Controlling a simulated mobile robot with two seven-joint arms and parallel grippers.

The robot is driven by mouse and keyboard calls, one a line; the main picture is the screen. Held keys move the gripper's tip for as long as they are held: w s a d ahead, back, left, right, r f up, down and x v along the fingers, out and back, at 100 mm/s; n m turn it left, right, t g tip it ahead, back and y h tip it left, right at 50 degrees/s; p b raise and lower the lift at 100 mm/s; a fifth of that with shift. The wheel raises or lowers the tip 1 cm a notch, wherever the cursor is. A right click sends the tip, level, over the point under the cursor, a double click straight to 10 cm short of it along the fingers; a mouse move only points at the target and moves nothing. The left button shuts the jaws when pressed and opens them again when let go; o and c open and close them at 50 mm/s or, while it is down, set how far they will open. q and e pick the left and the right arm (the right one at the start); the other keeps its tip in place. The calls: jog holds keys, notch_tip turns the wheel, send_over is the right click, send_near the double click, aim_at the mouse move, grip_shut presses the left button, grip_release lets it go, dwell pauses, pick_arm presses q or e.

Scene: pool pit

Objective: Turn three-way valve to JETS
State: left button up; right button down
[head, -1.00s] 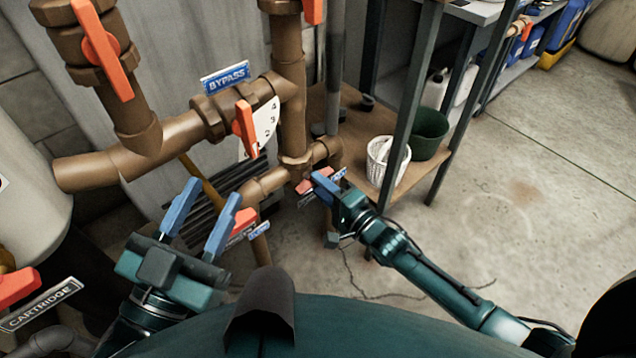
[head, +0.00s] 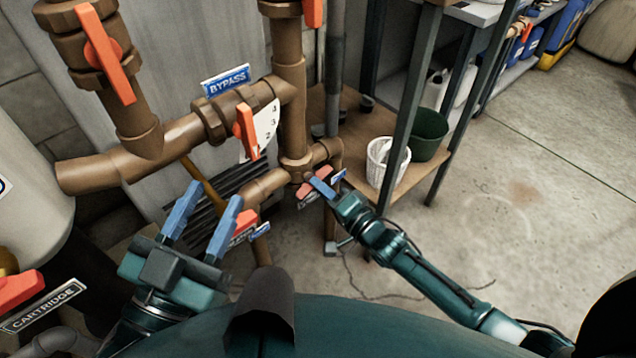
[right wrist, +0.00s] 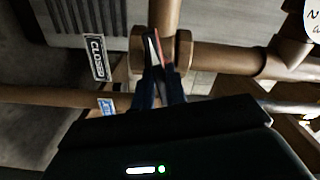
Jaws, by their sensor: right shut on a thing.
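The valve at the lower pipe junction has a red handle (head: 306,190), with a small blue label (head: 338,177) and a dark label (head: 307,201) beside it. My right gripper (head: 318,184) is shut on this handle. In the right wrist view the fingers (right wrist: 160,70) close around the red handle (right wrist: 166,50) in front of the brown pipe fitting; a white-lettered label (right wrist: 97,57) and a blue label (right wrist: 106,106) stand to the left. My left gripper (head: 214,192) is open and empty, in front of the lower pipes.
A brown pipe run with a red-handled BYPASS valve (head: 246,132) is above. Another red handle (head: 240,228) is just behind my left gripper. A shelf (head: 425,172) with a white basket (head: 386,162) and a green bucket (head: 430,134) stands right. Floor at right is clear.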

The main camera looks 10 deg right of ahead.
jog(key=n+b, duration=0.1)
jog(key=n, duration=2.4)
jog(key=shift+b, duration=0.4)
jog(key=shift+m+p, duration=0.35)
jog(key=shift+m, duration=0.05)
jog(key=c, duration=1.3)
grip_release()
